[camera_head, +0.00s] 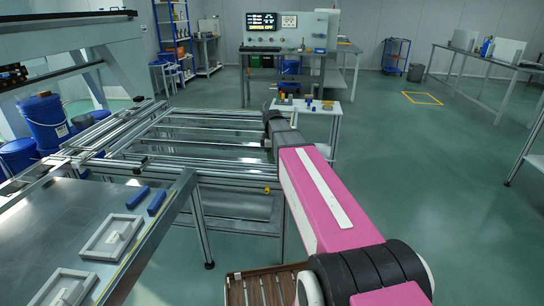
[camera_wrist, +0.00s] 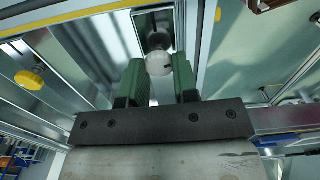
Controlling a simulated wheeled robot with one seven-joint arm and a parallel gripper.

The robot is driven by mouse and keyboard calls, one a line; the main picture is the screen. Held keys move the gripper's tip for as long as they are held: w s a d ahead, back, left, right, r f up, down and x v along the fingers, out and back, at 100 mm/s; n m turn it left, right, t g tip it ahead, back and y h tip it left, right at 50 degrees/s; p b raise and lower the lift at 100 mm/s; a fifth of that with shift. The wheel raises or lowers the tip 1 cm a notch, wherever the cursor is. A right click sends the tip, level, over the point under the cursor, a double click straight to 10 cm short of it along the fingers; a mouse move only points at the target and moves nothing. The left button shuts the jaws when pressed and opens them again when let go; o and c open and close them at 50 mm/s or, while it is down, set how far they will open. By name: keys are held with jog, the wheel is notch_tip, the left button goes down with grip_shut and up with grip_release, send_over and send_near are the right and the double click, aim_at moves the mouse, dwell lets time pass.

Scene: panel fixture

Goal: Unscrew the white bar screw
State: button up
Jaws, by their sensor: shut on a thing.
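My gripper (camera_wrist: 157,70) shows in the wrist view with its two green fingers on either side of a round white piece, the white bar screw (camera_wrist: 158,62). The fingers are shut on it. A dark round part (camera_wrist: 157,40) sits just beyond the screw, inside a metal channel. In the head view my arm reaches to the right end of the aluminium frame (camera_head: 190,150). The fingertips and the screw cannot be made out there.
Yellow knobs (camera_wrist: 30,82) sit on the frame around the gripper. A metal table (camera_head: 150,200) with grey framed plates and blue blocks (camera_head: 157,202) is at the left. A small white table (camera_head: 310,106) stands beyond my arm. Green floor is open at the right.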

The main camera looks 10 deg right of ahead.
jog(key=o, duration=0.9)
jog(key=shift+r, duration=0.1)
notch_tip(320, 180, up, 11)
jog(key=shift+f, duration=0.2)
jog(key=shift+s, duration=0.1)
